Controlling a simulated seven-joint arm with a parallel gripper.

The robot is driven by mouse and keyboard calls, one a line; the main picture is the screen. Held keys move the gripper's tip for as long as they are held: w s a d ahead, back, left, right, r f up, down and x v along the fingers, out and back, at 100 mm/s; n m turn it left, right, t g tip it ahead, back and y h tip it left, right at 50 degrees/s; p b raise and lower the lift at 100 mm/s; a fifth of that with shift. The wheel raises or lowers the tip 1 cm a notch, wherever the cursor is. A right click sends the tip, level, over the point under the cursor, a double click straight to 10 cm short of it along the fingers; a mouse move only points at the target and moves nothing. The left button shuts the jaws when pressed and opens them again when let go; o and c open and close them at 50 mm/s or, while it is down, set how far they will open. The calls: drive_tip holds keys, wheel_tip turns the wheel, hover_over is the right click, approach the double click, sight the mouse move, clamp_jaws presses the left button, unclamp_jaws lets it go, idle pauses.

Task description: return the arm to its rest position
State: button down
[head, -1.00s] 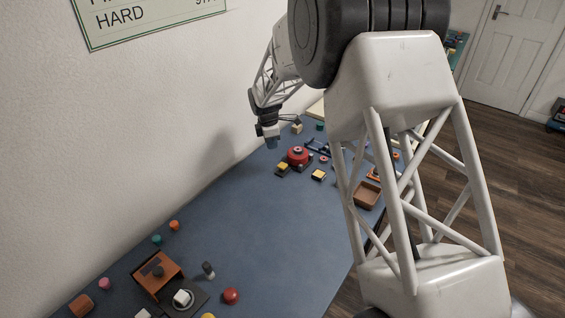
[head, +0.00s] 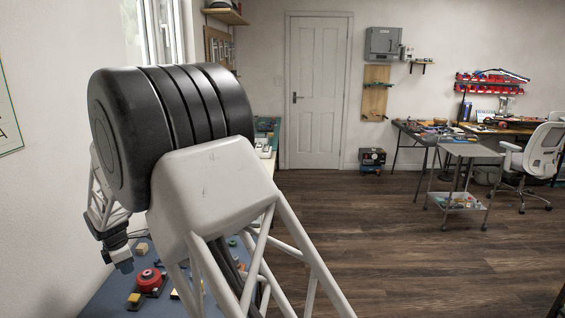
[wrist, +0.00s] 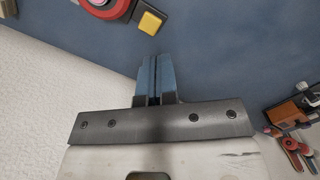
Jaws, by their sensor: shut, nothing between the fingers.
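My gripper (head: 122,262) shows at the lower left of the head view, at the end of my white lattice arm, pointing down above the blue table top (head: 107,300). In the wrist view my gripper (wrist: 156,58) has its two blue fingers together, with nothing between them. The fingers are over bare blue table surface. A part with a yellow square block (wrist: 151,21) lies beyond the fingertips at the top, apart from them. My upper arm and its black joint hide much of the table in the head view.
A red round part (head: 150,277) and a tan block (head: 141,248) are on the table near my gripper. A white wall (wrist: 50,110) is close on the left in the wrist view. A trolley (head: 466,150) and an office chair (head: 540,155) stand across open wooden floor.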

drive_tip(key=s+d+r+m, duration=0.1)
drive_tip(key=d+r+m, duration=0.2)
drive_tip(key=d+r, duration=0.55)
drive_tip(key=d+r+m, duration=0.3)
drive_tip(key=d+m, duration=0.1)
drive_tip(key=d, duration=1)
drive_tip(key=s+d+r+m, duration=0.1)
drive_tip(key=d+r+m, duration=0.2)
drive_tip(key=d+r, duration=0.55)
drive_tip(key=s+d+r+m+t, duration=0.1)
drive_tip(key=s+d+m, duration=0.25)
drive_tip(key=d, duration=0.65)
drive_tip(key=s+d+r+m, duration=0.2)
drive_tip(key=s+d, duration=0.3)
drive_tip(key=d, duration=0.5)
drive_tip(key=s+d+f+m, duration=0.1)
drive_tip(key=s+d+m, duration=0.4)
drive_tip(key=s+d, duration=0.3)
drive_tip(key=s+d+f+m, duration=0.2)
drive_tip(key=s+d+m, duration=0.4)
drive_tip(key=s, duration=1)
drive_tip(key=d, duration=0.3)
drive_tip(key=shift+d+t+y, duration=0.2)
drive_tip(key=shift+t+y, duration=0.1)
drive_tip(key=shift+t, duration=0.1)
